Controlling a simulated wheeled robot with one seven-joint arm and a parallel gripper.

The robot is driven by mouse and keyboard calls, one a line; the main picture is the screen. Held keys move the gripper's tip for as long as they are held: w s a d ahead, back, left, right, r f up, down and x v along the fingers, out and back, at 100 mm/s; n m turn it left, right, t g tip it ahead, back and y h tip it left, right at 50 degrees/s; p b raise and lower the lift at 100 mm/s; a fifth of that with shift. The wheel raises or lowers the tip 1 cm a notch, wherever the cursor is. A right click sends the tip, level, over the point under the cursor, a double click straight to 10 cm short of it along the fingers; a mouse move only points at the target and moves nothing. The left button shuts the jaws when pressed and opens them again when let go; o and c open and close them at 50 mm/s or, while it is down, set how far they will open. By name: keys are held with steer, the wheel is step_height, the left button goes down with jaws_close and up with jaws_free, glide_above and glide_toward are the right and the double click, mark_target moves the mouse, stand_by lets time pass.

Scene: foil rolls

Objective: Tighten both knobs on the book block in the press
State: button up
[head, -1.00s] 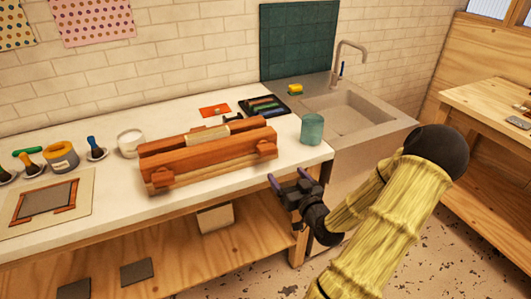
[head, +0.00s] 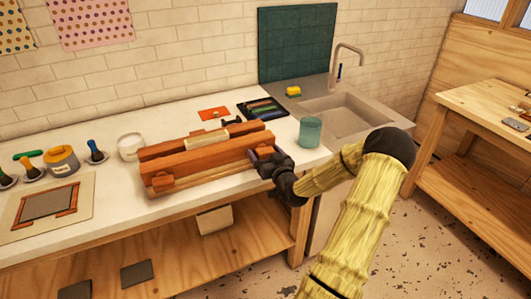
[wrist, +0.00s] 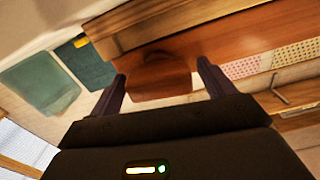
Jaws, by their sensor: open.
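The wooden press (head: 208,160) lies on the white worktop with the pale book block (head: 203,136) between its beams. The left knob (head: 162,182) shows on the front beam. In the wrist view my gripper (wrist: 163,85) is open, with one dark finger on each side of the right knob (wrist: 160,78). I cannot tell whether the fingers touch it.
A teal cup (head: 310,131) stands right of the press, near the sink (head: 350,105). A white jar (head: 131,146) stands to its left. A dark tray of tools (head: 263,107) and a red card (head: 214,113) lie behind it. The front strip of worktop (head: 120,205) is clear.

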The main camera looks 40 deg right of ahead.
steer(key=c, duration=1)
steer(key=shift+m, duration=0.8)
steer(key=shift+d, duration=0.1)
steer(key=o, duration=1)
steer(key=v, duration=1.7)
steer(key=shift+s+b, duration=0.15)
steer(key=shift+b, duration=0.2)
